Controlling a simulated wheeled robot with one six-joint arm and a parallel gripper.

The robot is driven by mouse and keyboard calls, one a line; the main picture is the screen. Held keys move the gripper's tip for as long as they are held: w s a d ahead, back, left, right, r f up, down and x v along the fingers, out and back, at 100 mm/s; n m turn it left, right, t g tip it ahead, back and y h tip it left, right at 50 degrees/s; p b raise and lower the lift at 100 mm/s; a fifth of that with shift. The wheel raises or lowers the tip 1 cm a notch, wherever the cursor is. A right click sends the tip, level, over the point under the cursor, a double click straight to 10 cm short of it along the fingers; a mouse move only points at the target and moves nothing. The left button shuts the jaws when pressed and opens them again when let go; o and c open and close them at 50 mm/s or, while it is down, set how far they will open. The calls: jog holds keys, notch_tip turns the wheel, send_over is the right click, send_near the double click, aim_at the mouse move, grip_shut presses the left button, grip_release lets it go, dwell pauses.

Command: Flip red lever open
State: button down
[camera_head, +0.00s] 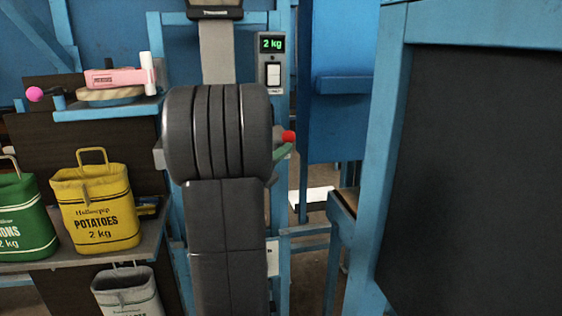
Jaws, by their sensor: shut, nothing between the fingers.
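The red lever end (288,136) shows just right of the large dark cylinder of my arm, in front of the blue frame. A green part (283,153) sits right below it. The rest of the lever and its mount are hidden behind my arm, so I cannot tell its position. My gripper cannot be made out in this view.
A display (272,44) reads 2 kg, above a white switch (273,75). A yellow potatoes sack (97,208) and a green sack (20,218) stand on the left shelf. A pale sack (127,291) is below. A dark blue-framed panel (475,180) blocks the right.

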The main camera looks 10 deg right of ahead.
jog(key=shift+r+p, duration=0.2)
jog(key=shift+p, duration=0.1)
jog(key=shift+w+r+n+y+p, duration=0.15)
jog(key=shift+n+y+p, duration=0.2)
jog(key=shift+p, duration=0.25)
jog(key=shift+r+p, duration=0.1)
jog(key=shift+p, duration=0.2)
jog(key=w+r+n+g+y+p, duration=0.1)
jog(key=w+r+n+y+p, duration=0.2)
jog(key=p, duration=1.7)
jog(key=w+r+n, duration=0.3)
jog(key=shift+w+r+y, duration=0.2)
jog(key=shift+w+y, duration=0.05)
jog(key=shift+y, duration=0.1)
jog(key=shift+a+r+n, duration=0.1)
jog(key=shift+a+n, duration=0.05)
jog(key=shift+n, duration=0.1)
jog(key=shift+r, duration=0.1)
